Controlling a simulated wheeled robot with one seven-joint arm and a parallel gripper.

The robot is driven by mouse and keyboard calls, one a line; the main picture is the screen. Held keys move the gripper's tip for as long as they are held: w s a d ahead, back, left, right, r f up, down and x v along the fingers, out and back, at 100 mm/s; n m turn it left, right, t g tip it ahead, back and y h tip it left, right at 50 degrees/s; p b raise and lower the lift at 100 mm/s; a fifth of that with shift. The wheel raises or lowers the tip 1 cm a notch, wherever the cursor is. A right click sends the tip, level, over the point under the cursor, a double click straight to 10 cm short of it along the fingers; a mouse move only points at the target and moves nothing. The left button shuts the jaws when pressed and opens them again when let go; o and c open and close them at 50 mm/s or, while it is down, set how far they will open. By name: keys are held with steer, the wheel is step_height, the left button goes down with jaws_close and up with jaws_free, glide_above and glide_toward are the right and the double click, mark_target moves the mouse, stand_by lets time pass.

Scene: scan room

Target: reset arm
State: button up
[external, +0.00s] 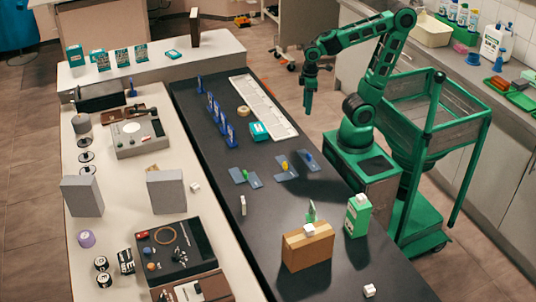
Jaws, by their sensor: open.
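My arm is green and black and stands at the right side of the dark bench, on a green wheeled base. The arm reaches up and to the left, then bends down. My gripper (308,100) points downward above the far right edge of the dark bench top (285,215). It is open, and I see nothing held in it. It hangs clear of the things on the bench, near the white keyboard-like strip (262,107).
A cardboard box (306,252) and a green-and-white carton (357,215) stand at the bench's near right. Blue stands (215,115) line its left side. Small blue trays (298,166) lie mid-bench. A white counter (120,205) with devices is at left. Clear dark surface surrounds the trays.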

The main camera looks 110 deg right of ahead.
steer(key=s+d+f+m, duration=0.2)
steer(key=s, duration=0.4)
steer(key=shift+d+m+g, duration=0.3)
steer(key=shift+d+m, duration=0.05)
steer(key=shift+m, duration=0.05)
steer(key=shift+f, duration=0.1)
